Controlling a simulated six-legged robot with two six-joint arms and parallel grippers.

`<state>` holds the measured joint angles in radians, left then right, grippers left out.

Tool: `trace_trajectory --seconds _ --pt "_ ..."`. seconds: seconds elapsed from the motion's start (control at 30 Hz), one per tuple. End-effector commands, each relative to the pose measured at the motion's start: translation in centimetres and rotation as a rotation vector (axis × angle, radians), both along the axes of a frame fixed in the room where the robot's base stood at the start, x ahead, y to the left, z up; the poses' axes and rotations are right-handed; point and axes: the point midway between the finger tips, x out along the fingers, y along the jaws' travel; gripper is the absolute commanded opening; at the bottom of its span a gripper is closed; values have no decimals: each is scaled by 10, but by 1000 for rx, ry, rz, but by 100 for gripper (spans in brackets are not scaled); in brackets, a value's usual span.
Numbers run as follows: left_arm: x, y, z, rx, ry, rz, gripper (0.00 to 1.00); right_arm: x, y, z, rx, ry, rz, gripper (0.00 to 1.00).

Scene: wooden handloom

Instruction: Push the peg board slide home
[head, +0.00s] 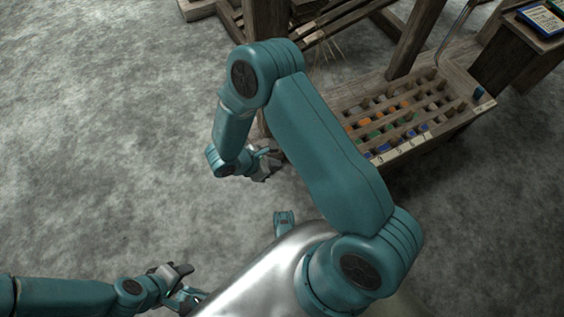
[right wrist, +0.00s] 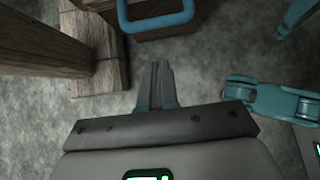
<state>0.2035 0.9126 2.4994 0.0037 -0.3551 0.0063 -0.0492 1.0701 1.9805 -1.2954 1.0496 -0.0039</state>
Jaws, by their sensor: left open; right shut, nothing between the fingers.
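The peg board (head: 460,85), a wooden rack with rows of orange, green and blue pegs and a numbered front strip, is at the right of the head view. My right arm covers its left part. My right gripper (head: 268,166) is left of the board, shut and empty. In the right wrist view its closed fingers (right wrist: 156,82) point at a blue U-shaped handle (right wrist: 156,32) on a dark wooden piece, with a gap between them. I cannot tell for certain that this handle belongs to the peg board. My left gripper (head: 184,280) is open and empty at the lower left.
The loom's wooden frame (head: 405,40) rises behind the peg board. A wooden post and foot (right wrist: 95,75) stand left of my fingers in the right wrist view. A blue card (head: 541,19) lies on a stand at the upper right. Grey floor at the left is clear.

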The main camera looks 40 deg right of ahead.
Motion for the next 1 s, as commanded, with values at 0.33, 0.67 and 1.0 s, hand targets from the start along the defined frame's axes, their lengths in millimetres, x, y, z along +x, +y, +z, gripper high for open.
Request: trace_trajectory --seconds 0.33,0.67,1.0 --pt "-5 -5 26 -4 8 -19 46 10 34 51 0 -3 0 0" --pt "-6 -6 27 -4 11 -23 46 11 44 59 1 1 -1 0" --pt "-7 -6 58 -5 13 -25 46 -10 53 77 87 29 -76 0"
